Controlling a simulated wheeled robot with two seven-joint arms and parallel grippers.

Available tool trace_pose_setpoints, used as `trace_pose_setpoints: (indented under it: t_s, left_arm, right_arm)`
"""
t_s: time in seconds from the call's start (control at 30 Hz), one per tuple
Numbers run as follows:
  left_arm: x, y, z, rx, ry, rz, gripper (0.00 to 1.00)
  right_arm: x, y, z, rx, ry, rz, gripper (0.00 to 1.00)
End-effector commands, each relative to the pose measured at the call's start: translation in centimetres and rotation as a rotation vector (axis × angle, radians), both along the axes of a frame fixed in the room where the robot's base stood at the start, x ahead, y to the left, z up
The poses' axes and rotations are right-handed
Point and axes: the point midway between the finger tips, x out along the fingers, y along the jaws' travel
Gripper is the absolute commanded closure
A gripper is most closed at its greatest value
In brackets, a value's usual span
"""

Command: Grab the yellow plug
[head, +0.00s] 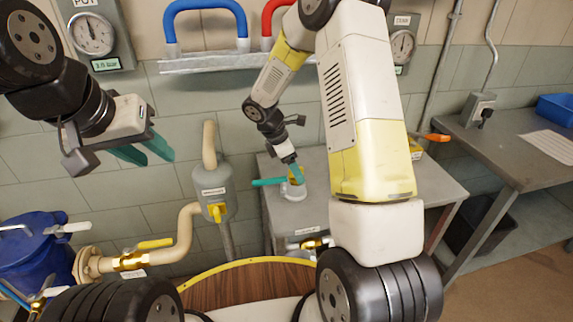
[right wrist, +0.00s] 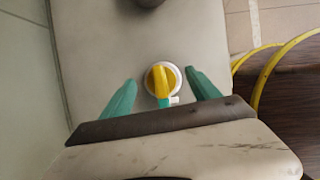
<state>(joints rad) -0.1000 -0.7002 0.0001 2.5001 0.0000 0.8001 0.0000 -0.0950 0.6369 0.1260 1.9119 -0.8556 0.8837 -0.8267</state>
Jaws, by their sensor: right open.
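The yellow plug (head: 293,181) sits on a round white base on the grey bench, mostly behind my gripper in the head view. The right wrist view shows the yellow plug (right wrist: 157,77) from above, in a white ring with a small teal and white part at its near side. My right gripper (head: 283,179) is open, with teal fingers on either side of the plug. In the right wrist view my right gripper (right wrist: 162,92) shows gaps between both fingers and the plug. My left gripper (head: 145,149) hangs at the upper left, empty, its fingers apart.
A grey canister with a yellow lever (head: 217,211) stands left of the bench (head: 275,220). A blue drum (head: 40,250) and a pipe with a yellow valve handle (head: 155,243) are at lower left. A second table (head: 530,165) stands right. Blue and red handles (head: 205,8) are on the wall.

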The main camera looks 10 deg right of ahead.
Motion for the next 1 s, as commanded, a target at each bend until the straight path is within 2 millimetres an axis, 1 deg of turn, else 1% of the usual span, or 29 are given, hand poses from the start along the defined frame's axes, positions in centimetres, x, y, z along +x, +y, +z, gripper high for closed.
trace_pose_setpoints:
  t_s: [0.03, 0.1, 0.3, 0.33, 0.47, 0.5, 0.57, 0.6, 0.67, 0.87, 0.93, 1.0]
  left_arm:
    - [0.0, 0.0, 0.0, 0.000, 0.000, 0.000, 0.64]
    - [0.0, 0.0, 0.0, 0.000, 0.000, 0.000, 0.64]
    - [0.0, 0.0, 0.0, 0.000, 0.000, 0.000, 0.64]
    - [0.0, 0.0, 0.0, 0.000, 0.000, 0.000, 0.64]
    - [0.0, 0.0, 0.0, 0.000, 0.000, 0.000, 0.64]
    - [0.0, 0.0, 0.0, 0.000, 0.000, 0.000, 0.64]
    - [0.0, 0.0, 0.0, 0.000, 0.000, 0.000, 0.64]
    - [0.0, 0.0, 0.0, 0.000, 0.000, 0.000, 0.64]
    - [0.0, 0.0, 0.0, 0.000, 0.000, 0.000, 0.64]
    - [0.0, 0.0, 0.0, 0.000, 0.000, 0.000, 0.64]
    - [0.0, 0.0, 0.0, 0.000, 0.000, 0.000, 0.64]
    - [0.0, 0.0, 0.0, 0.000, 0.000, 0.000, 0.64]
  right_arm:
    - [0.0, -0.3, -0.8, 0.001, 0.002, -0.001, 0.29]
    - [0.0, -0.5, -1.4, 0.000, 0.001, -0.001, 0.29]
    - [0.1, -0.6, -1.5, 0.001, -0.002, -0.001, 0.29]
    - [0.1, -0.6, -1.5, 0.001, -0.002, -0.001, 0.31]
    - [0.1, -0.6, -1.5, 0.001, -0.002, -0.001, 0.57]
    - [0.1, -0.6, -1.5, 0.001, -0.002, -0.001, 0.65]
    - [0.1, -0.6, -1.5, 0.001, -0.002, -0.001, 0.76]
    - [0.1, -0.6, -1.5, 0.001, -0.002, -0.001, 0.84]
    - [0.1, -0.6, -1.5, 0.001, -0.002, -0.001, 0.95]
    - [0.1, -0.6, -1.4, 0.001, -0.002, -0.001, 0.95]
    - [0.1, -0.6, -1.1, 0.001, -0.004, -0.002, 0.95]
    - [0.2, -0.5, -0.3, 0.002, -0.006, -0.002, 0.95]
